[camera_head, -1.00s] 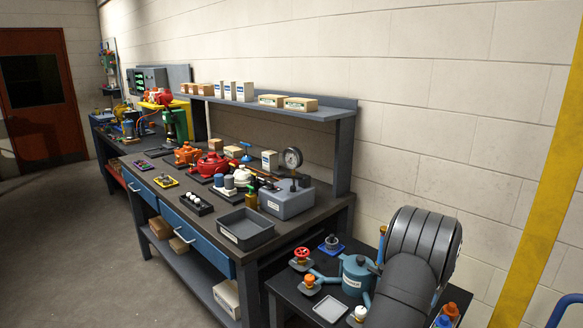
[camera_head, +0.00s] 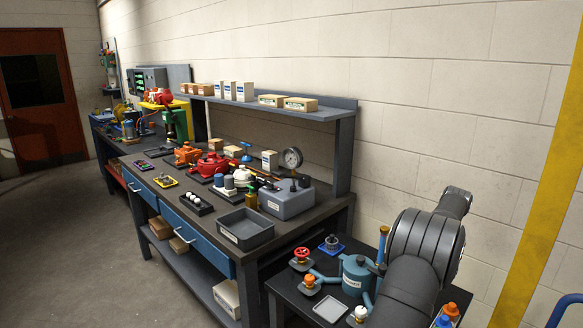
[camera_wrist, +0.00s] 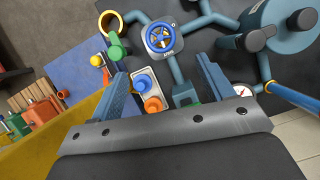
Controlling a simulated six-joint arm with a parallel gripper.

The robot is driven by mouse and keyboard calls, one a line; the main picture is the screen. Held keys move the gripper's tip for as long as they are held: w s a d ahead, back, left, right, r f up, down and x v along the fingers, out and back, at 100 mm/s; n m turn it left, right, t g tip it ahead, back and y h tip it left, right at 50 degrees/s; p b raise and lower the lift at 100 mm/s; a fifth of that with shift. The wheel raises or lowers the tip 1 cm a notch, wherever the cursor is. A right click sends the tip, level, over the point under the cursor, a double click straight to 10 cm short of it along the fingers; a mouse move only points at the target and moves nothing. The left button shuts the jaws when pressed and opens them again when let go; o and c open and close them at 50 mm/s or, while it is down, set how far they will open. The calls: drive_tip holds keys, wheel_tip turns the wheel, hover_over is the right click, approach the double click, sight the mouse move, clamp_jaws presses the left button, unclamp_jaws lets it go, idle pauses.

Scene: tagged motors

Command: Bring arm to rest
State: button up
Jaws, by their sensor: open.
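My arm (camera_head: 425,245) is dark grey and rises over the small side table at the lower right of the head view. My gripper is not visible in that view. In the wrist view my gripper (camera_wrist: 162,72) is open, its two blue fingers apart with nothing held between them. Beyond and between the fingers shows a small light block with a blue knob and an orange knob (camera_wrist: 152,104). A blue handwheel (camera_wrist: 160,38) on a grey square fitting sits past the fingertips, with blue-grey pipes around it.
The dark side table (camera_head: 285,288) holds a blue pot-shaped body (camera_head: 356,275), a red-knobbed fitting (camera_head: 301,256) and a grey tray (camera_head: 330,309). A long workbench (camera_head: 270,230) with motors and a dark bin (camera_head: 245,228) stands to the left. A block wall is behind.

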drive_tip(key=x, duration=1.3)
drive_tip(key=shift+f, duration=0.2)
drive_tip(key=shift+a+f+n, duration=0.1)
drive_tip(key=shift+f+n, duration=0.1)
drive_tip(key=shift+n, duration=0.2)
drive_tip(key=n+h, duration=0.1)
drive_tip(key=n, duration=0.2)
drive_tip(key=n+g+h, duration=0.1)
drive_tip(key=n, duration=0.3)
drive_tip(key=shift+g+h, duration=0.3)
drive_tip(key=n+h, duration=0.1)
drive_tip(key=n, duration=0.2)
drive_tip(key=shift+s+r+n, duration=0.1)
drive_tip(key=shift+n, duration=0.3)
drive_tip(key=n+h, duration=0.2)
drive_tip(key=n, duration=0.2)
